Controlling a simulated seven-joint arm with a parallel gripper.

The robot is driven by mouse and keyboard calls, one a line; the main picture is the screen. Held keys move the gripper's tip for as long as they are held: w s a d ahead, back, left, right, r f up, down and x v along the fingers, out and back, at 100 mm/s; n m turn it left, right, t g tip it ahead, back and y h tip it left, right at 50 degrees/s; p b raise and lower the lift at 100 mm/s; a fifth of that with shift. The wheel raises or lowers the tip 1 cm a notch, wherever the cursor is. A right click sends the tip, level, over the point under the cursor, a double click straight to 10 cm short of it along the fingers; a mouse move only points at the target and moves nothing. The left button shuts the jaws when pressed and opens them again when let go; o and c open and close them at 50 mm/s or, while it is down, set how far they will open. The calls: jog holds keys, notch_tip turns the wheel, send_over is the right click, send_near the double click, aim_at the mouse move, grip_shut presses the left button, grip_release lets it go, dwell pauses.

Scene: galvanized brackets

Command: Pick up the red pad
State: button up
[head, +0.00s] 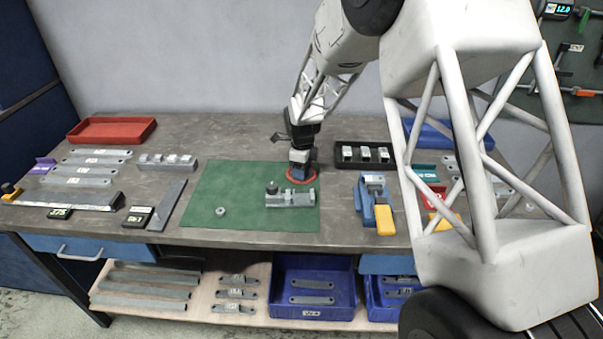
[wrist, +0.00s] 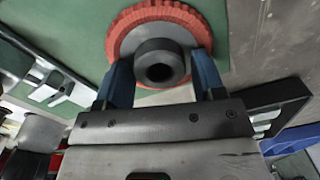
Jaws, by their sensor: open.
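The red pad (wrist: 160,13) is a round disc with a ribbed red rim, a grey face and a dark round hub (wrist: 160,64) with a hole. It lies at the back right part of the green mat (head: 240,195); in the head view its red edge (head: 313,178) shows around my gripper (head: 299,175). In the wrist view my gripper (wrist: 161,70) is open, with one blue finger on each side of the hub. I cannot tell whether the fingers touch it. Part of the near rim is hidden by the fingers and gripper body.
A grey metal fixture (head: 290,198) stands on the mat just in front of the pad, and a small nut (head: 221,211) lies to the left. A black tray with metal blocks (head: 362,155) is close on the right. A blue and yellow tool (head: 384,218) stands further right. The mat's left part is mostly clear.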

jog(key=c, duration=0.8)
jog(key=shift+r, duration=0.15)
jog(key=shift+r, duration=0.55)
jog(key=shift+s+r, duration=0.15)
jog(key=shift+r, duration=0.45)
jog(key=shift+s+r, duration=0.15)
jog(key=shift+r, duration=0.4)
jog(key=s+d, duration=0.1)
jog(key=s, duration=0.4)
jog(key=s+d+r, duration=0.1)
jog(key=s+d, duration=0.1)
jog(key=s, duration=0.3)
jog(key=s+d, duration=0.1)
jog(key=s, duration=0.3)
jog(key=shift+s+d+r, duration=0.15)
jog(key=shift+s, duration=0.25)
